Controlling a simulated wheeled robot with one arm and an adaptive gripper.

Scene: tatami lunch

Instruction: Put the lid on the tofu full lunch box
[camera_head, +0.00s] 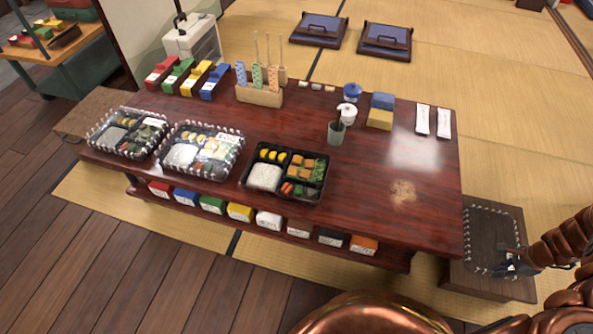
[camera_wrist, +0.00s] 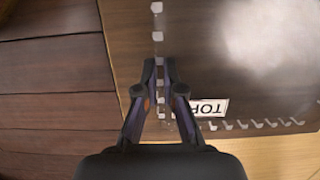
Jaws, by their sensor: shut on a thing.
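An open black lunch box (camera_head: 285,172) sits on the dark red table, with rice, yellow rounds, orange-brown cubes and greens showing. A clear lid (camera_head: 489,209) with a white dashed rim is over the low dark wooden stand at the right. In the wrist view, the clear lid carries a white label (camera_wrist: 208,107) reading TOP. My gripper (camera_head: 506,264) is at the lid's near edge. In the wrist view, my gripper (camera_wrist: 160,68) is shut on the lid's dashed rim. I cannot tell whether the lid touches the stand.
Two clear-lidded lunch boxes (camera_head: 128,133) (camera_head: 200,150) stand left of the open one. A grey-green cup (camera_head: 336,132) and a wooden holder (camera_head: 259,96) stand behind. The right part of the table (camera_head: 365,190) is mostly clear. Colored boxes fill the lower shelf.

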